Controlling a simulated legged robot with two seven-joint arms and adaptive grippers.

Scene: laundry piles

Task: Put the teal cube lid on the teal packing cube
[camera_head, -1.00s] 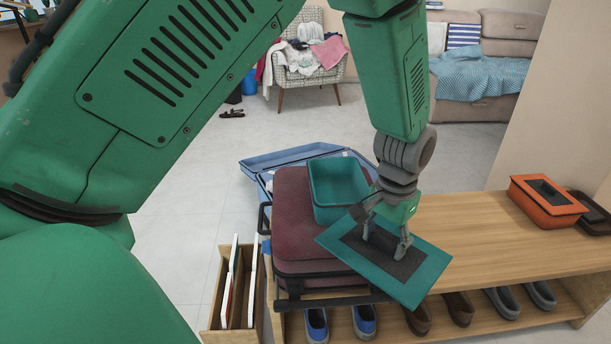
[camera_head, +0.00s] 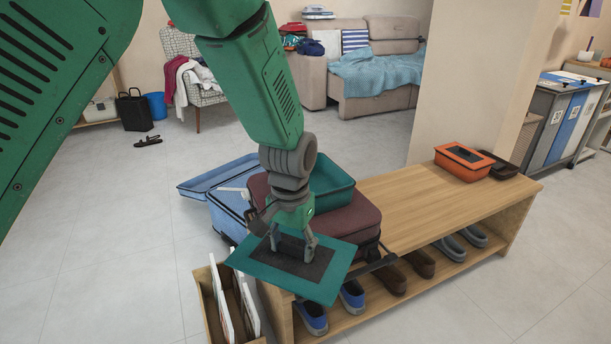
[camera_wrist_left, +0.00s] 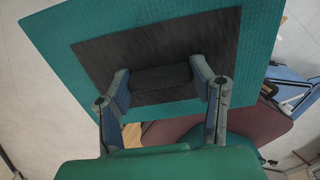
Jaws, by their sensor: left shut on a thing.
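The teal cube lid (camera_head: 323,277) is a flat teal panel with a dark centre. My left gripper (camera_head: 292,250) is shut on it at a dark raised strip in the middle, which shows in the left wrist view (camera_wrist_left: 162,78). The lid is held in the air, tilted, in front of the maroon suitcase. The teal packing cube (camera_head: 333,186) is an open teal tray on top of the maroon suitcase (camera_head: 350,222). It stands behind my left gripper, apart from the lid, and my wrist hides part of it. My right gripper is not in view.
The suitcase rests at the left end of a wooden shoe bench (camera_head: 420,210) with shoes below. An open blue suitcase (camera_head: 217,187) lies behind. An orange cube with a lid (camera_head: 464,162) stands at the bench's far end. A wooden box of panels (camera_head: 211,312) stands at front left.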

